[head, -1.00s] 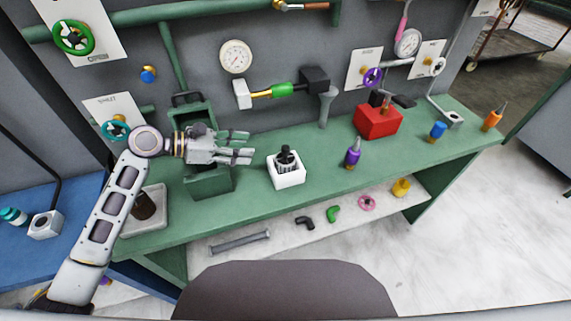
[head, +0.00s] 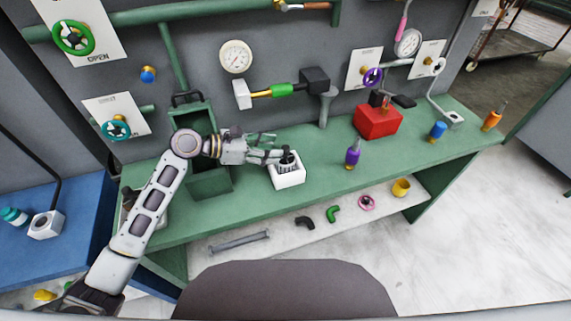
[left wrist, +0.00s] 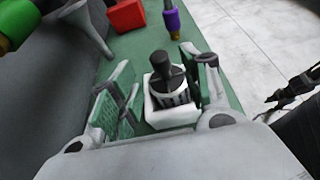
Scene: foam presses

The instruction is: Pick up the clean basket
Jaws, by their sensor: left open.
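The clean basket (head: 286,165) is a small dark ribbed basket with a black knob handle. It stands upright in a square white holder (head: 289,180) on the green bench. My left gripper (head: 272,147) reaches in from the left, its fingertips at the basket's handle. In the left wrist view the open fingers of my left gripper (left wrist: 159,103) stand on either side of the basket (left wrist: 167,82) and the white holder (left wrist: 172,118), with visible gaps.
A green open-topped box (head: 210,182) stands left of the holder under my forearm. A purple bottle (head: 352,154) and a red box (head: 378,121) stand to the right. A gauge (head: 236,56) and pipes are on the wall behind. Bench space between holder and bottle is clear.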

